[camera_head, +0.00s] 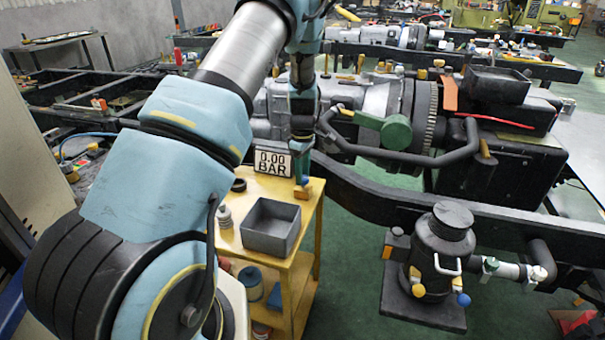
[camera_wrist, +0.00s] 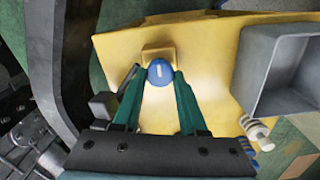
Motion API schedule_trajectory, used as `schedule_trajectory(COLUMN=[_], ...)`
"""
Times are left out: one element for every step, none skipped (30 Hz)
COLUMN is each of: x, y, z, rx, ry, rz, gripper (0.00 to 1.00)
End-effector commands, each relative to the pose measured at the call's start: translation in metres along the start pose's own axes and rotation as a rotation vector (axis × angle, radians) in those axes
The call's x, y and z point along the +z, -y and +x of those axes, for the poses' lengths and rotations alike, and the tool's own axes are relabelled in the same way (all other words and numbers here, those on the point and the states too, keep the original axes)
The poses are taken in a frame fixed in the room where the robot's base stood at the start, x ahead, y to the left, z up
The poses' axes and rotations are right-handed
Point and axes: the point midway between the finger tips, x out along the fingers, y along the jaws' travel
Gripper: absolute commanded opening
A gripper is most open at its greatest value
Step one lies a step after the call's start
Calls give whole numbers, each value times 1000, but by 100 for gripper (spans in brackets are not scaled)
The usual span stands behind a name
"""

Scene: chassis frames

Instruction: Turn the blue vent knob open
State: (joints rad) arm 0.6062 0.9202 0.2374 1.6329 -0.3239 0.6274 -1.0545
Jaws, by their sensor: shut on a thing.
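The blue vent knob (camera_wrist: 160,72) is round with a short white line across its face, nearly upright in the wrist view. It sits at a small yellow block (camera_wrist: 158,52) near the edge of a yellow table. My gripper (camera_wrist: 158,76) has its two green fingers on either side of the knob, shut on it. In the head view my gripper (camera_head: 302,178) points down at the table's back corner, just above the small orange-brown block (camera_head: 303,193). The knob there is mostly hidden by the fingers.
A display (camera_head: 272,162) reading 0.00 BAR stands left of my gripper. A grey open bin (camera_head: 271,226) sits on the yellow table (camera_head: 304,243), with small fittings beside it. A dark chassis rail (camera_head: 400,205) runs close behind. A black canister (camera_head: 441,245) stands at right.

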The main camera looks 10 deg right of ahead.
Motion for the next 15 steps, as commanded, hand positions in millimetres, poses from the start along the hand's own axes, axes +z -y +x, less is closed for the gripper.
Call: schedule_trajectory(x=[0, 0, 0, 0, 0, 0, 0, 0, 0, 0, 0, 0, 0, 0, 0], y=[0, 0, 0, 0, 0, 0, 0, 0, 0, 0, 0, 0, 0, 0, 0], z=[0, 0, 0, 0, 0, 0, 0, 0, 0, 0, 0, 0, 0, 0, 0], rx=[1, 1, 1, 1, 1, 1, 1, 1, 1, 1, 1, 1, 1, 1, 1], ry=[0, 0, 0, 0, 0, 1, 0, 1, 1, 1, 1, 1, 1, 1, 0], rz=[-3, -4, -5, -5, -5, -5, -5, -4, -4, -4, -4, -4, -4, -4, -4], gripper=[0, 0, 0, 0, 0, 0, 0, 0, 0, 0, 42, 47, 50, 54, 58])
